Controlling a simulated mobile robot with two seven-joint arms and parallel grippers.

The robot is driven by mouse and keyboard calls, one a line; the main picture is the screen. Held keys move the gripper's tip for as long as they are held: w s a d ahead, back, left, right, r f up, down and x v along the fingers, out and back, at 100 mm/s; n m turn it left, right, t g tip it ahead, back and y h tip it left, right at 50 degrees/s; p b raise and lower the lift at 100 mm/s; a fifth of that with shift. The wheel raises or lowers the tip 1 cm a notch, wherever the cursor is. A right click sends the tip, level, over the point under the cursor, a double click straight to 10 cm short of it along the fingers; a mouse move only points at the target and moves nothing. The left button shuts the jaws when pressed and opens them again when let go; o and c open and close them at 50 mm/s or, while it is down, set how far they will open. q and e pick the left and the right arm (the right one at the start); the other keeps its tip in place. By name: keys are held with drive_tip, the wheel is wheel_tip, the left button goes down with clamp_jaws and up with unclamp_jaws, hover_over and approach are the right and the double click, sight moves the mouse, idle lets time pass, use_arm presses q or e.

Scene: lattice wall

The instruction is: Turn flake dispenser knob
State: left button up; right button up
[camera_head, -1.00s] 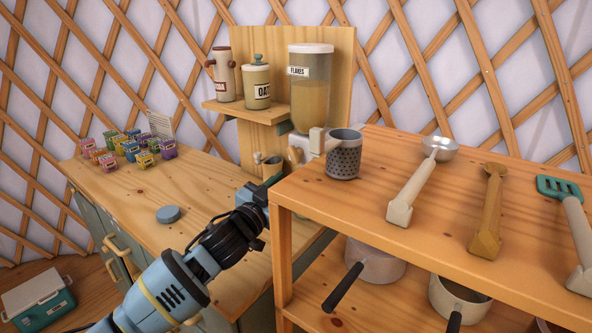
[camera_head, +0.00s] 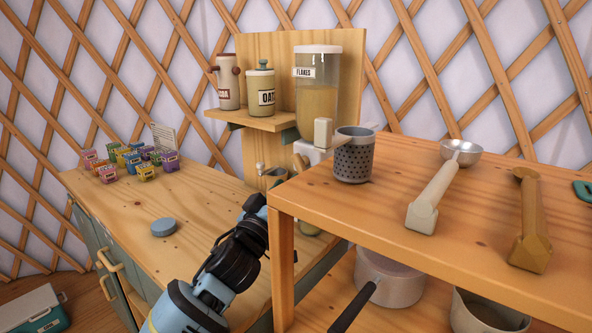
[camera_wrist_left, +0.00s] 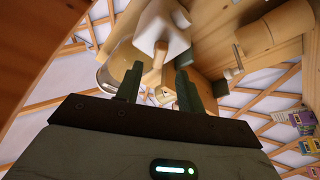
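The flake dispenser (camera_head: 318,88) is a clear container with a white lid and a FLAKES label, fixed to the wooden back panel and partly filled with tan flakes. Below it is its white base, partly hidden by the perforated grey cup. In the left wrist view, a white block (camera_wrist_left: 165,25) with a wooden peg (camera_wrist_left: 160,56), which looks like the knob, sits ahead of the fingers. My left gripper (camera_wrist_left: 158,84) is open, its two dark green fingers apart with nothing clearly between them. In the head view its fingertips cannot be made out. My right gripper is not in view.
The raised wooden shelf (camera_head: 400,225) stands close on the right, holding the perforated cup (camera_head: 354,158), a ladle (camera_head: 436,192) and other utensils. Canisters (camera_head: 262,92) stand on the small wall shelf. Small colored boxes (camera_head: 130,158) and a blue disc (camera_head: 164,227) are on the left counter.

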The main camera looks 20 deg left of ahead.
sight(298, 167)
use_arm(q)
drive_tip(key=shift+x, duration=3)
clamp_jaws()
